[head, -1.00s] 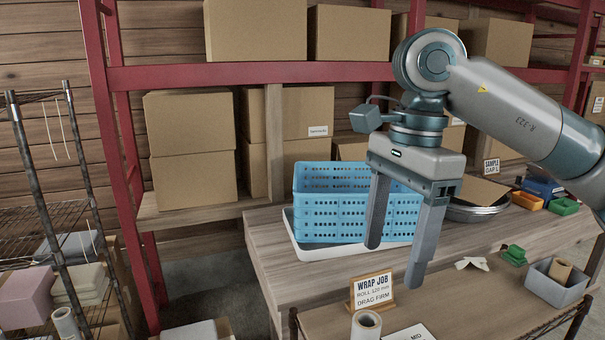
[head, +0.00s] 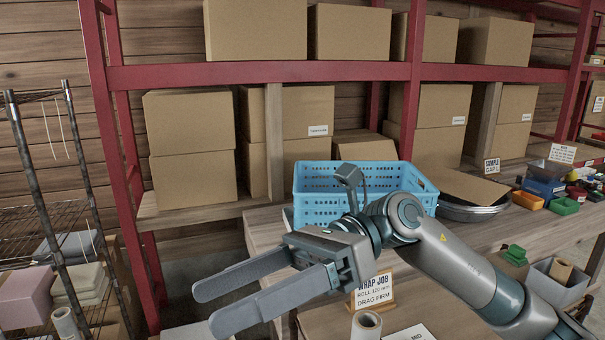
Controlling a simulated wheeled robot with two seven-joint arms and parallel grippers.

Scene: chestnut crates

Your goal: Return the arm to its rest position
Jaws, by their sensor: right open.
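My right gripper (head: 215,305) is open and empty in the head view. Its two grey fingers point to the lower left, in front of the wooden bench. My right arm (head: 455,265) comes in from the lower right, low across the bench, and hides part of its top. My left gripper is not in view.
A blue perforated crate (head: 315,205) stands on the bench behind my arm. A "WRAP JOB" sign (head: 375,292) and a roll (head: 366,325) are close below my wrist. A grey bin (head: 560,281) is at the right. A wire rack (head: 40,205) stands at the left.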

